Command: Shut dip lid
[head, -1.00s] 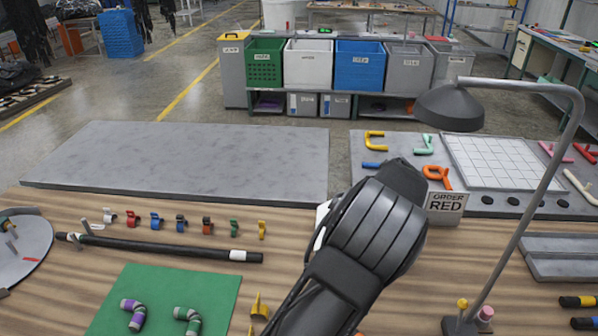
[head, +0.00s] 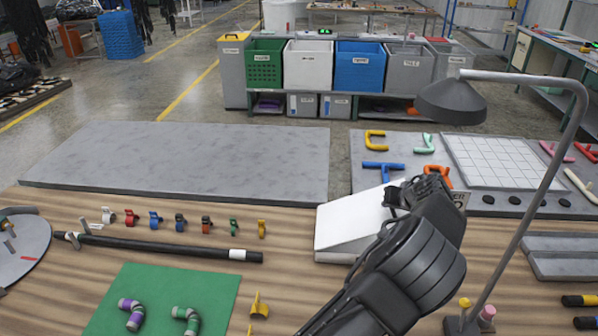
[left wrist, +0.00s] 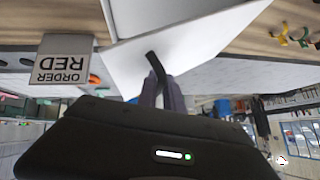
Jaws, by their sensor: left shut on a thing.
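The white dip box with its white lid (head: 355,210) stands on the wooden bench right of centre. The lid's top face shows, but I cannot tell whether it is fully down. My left gripper (head: 395,196) is at the box's right side. In the left wrist view, its fingers (left wrist: 164,88) are shut on a dark handle (left wrist: 153,62) at the white lid (left wrist: 180,45). My forearm and wrist hide the box's right front part. My right gripper is not in view.
The lamp's pole (head: 525,215) rises right of my left arm. The order sign (left wrist: 67,60) stands close by the box. A green mat (head: 165,300) with pipe pieces and a black hose (head: 170,245) lie left. Bench between mat and box is mostly clear.

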